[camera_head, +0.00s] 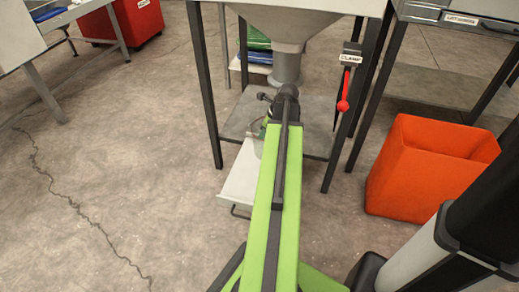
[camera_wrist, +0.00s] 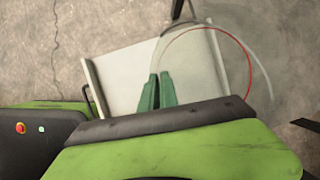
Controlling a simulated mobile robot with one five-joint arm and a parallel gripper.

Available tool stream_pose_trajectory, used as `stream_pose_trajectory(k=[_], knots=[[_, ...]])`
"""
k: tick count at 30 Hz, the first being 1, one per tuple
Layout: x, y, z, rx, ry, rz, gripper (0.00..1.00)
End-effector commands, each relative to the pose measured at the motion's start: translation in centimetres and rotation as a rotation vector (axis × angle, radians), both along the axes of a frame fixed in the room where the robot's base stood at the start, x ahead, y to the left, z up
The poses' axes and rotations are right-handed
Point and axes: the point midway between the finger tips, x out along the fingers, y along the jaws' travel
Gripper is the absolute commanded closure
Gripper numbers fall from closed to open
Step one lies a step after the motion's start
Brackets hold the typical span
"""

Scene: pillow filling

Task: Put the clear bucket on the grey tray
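The clear bucket (camera_wrist: 262,75) is see-through with a thin red line along its round rim in the wrist view. Part of it shows beside my arm in the head view (camera_head: 257,146). My gripper (camera_wrist: 157,76) has its two green fingers close together at the bucket's left rim, seemingly pinching its wall. The pale grey tray (camera_wrist: 112,75) lies below, and the bucket overlaps its right part in the wrist view. In the head view the tray (camera_head: 238,185) sticks out in front of the stand, left of my arm. I cannot tell whether the bucket touches the tray.
A hopper (camera_head: 287,65) with a spout hangs above, between dark table legs. A lower metal shelf (camera_head: 310,140) lies under it. A red-handled clamp (camera_head: 345,90) hangs on the right. An orange bin (camera_head: 405,175) stands at the right.

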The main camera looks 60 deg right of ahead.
Motion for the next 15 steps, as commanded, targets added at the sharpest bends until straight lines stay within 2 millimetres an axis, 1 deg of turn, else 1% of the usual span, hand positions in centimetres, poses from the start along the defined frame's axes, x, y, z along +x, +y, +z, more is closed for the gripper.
stream_pose_trajectory(k=[1,3,7,9,11,15], knots=[[0.3,0.6,-0.6,0.0,0.0,0.001,1.0],[0.5,1.0,-0.8,-0.001,-0.001,0.0,1.0],[0.6,1.1,-0.7,-0.001,-0.001,0.0,1.0],[0.6,1.0,-1.0,-0.001,0.0,0.0,1.0],[0.6,1.0,-1.9,-0.001,0.0,0.0,1.0],[0.6,1.0,-4.5,-0.001,0.0,0.0,1.0]])
